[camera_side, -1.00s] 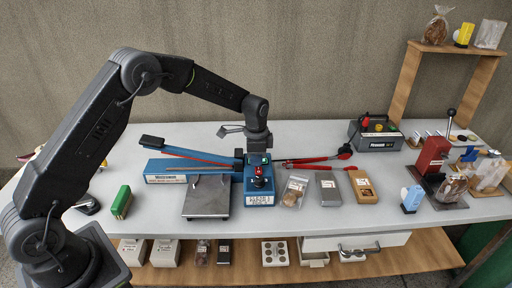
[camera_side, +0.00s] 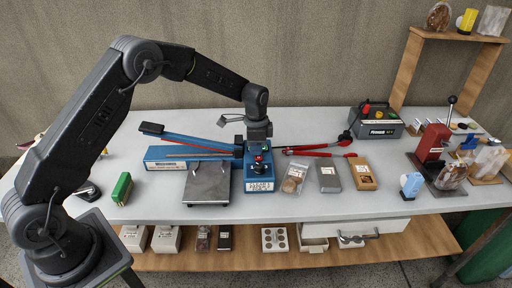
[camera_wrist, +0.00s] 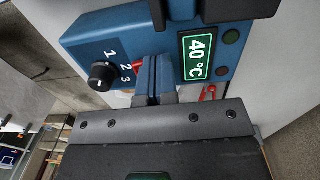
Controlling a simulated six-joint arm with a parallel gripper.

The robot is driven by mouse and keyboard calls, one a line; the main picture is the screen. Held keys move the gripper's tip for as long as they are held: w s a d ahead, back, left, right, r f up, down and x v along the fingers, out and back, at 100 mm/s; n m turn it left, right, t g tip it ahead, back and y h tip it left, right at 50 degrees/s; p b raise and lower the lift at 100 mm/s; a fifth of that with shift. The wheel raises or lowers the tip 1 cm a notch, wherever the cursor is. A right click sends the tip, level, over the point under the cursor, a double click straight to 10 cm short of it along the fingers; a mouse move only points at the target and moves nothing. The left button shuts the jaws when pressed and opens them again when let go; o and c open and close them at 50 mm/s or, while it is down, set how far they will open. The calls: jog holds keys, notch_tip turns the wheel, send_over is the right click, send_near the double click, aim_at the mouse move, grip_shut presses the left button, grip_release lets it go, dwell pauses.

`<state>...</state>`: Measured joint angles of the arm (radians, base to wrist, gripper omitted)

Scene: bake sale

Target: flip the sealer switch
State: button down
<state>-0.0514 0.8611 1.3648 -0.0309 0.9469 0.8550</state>
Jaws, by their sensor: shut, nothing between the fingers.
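The blue sealer (camera_side: 170,164) lies on the table with its long arm slanting up to the left. Its blue control box (camera_side: 259,185) stands at its right end. In the wrist view the box (camera_wrist: 95,40) shows a black knob (camera_wrist: 101,76) marked 1, 2, 3 and a green display (camera_wrist: 197,57) reading 40 °C. A small red part (camera_wrist: 138,67), perhaps the switch, shows beside my fingers, partly hidden by them. My gripper (camera_wrist: 153,78) is shut and empty, over the box; contact cannot be told. It also shows in the side view (camera_side: 257,140).
A grey scale (camera_side: 207,186) stands close left of the control box. A bag (camera_side: 295,178), a grey box (camera_side: 328,177) and a brown box (camera_side: 361,174) lie to the right. Red-handled tongs (camera_side: 318,148) lie behind them.

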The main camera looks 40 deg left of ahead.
jog(key=shift+s+d+r, duration=0.3)
jog(key=shift+s+d, duration=0.05)
jog(key=shift+s, duration=0.05)
notch_tip(320, 180, up, 14)
jog(key=w+a, duration=0.1)
jog(key=shift+w+a, duration=0.35)
jog(key=shift+f, duration=0.1)
